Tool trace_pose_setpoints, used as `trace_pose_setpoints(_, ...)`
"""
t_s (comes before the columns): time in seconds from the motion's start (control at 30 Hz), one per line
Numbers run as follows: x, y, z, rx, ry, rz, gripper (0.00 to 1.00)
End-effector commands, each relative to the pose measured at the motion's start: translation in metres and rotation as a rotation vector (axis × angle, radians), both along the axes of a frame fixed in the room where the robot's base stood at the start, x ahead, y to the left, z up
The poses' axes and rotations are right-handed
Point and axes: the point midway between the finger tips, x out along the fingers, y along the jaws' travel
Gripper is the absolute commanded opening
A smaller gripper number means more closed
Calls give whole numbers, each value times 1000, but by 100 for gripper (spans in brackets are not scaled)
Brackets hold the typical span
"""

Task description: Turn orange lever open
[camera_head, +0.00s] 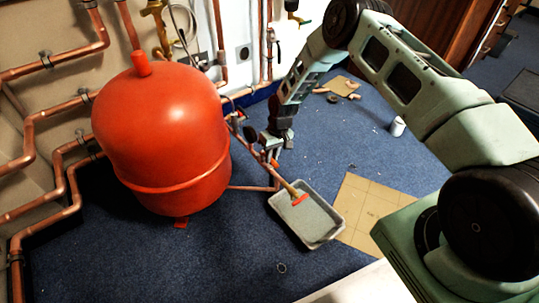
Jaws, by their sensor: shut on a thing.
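My gripper (274,151) reaches down from the upper right to the copper pipe right of the red tank. It is shut, with its fingers at a small orange-red piece, which looks like the orange lever (275,163). The lever sits by the copper pipe (261,153) and is mostly hidden by the fingers. Its exact angle is too small to tell.
A large red tank (165,130) stands left of my gripper. A grey tray (325,222) with an orange-ended tool lies below right, beside cardboard (363,205). Copper pipes (60,112) line the left wall. A white cup (397,127) stands on blue carpet, open at right.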

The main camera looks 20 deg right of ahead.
Motion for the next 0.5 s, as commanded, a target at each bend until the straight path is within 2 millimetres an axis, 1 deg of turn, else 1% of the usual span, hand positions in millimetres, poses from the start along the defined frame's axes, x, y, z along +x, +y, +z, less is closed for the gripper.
trace_pose_setpoints(0.23, 1, -4, 0, 0, 2, 72, 0)
trace_pose_setpoints(0.5, 1, -5, 0, -1, 1, 90, 0)
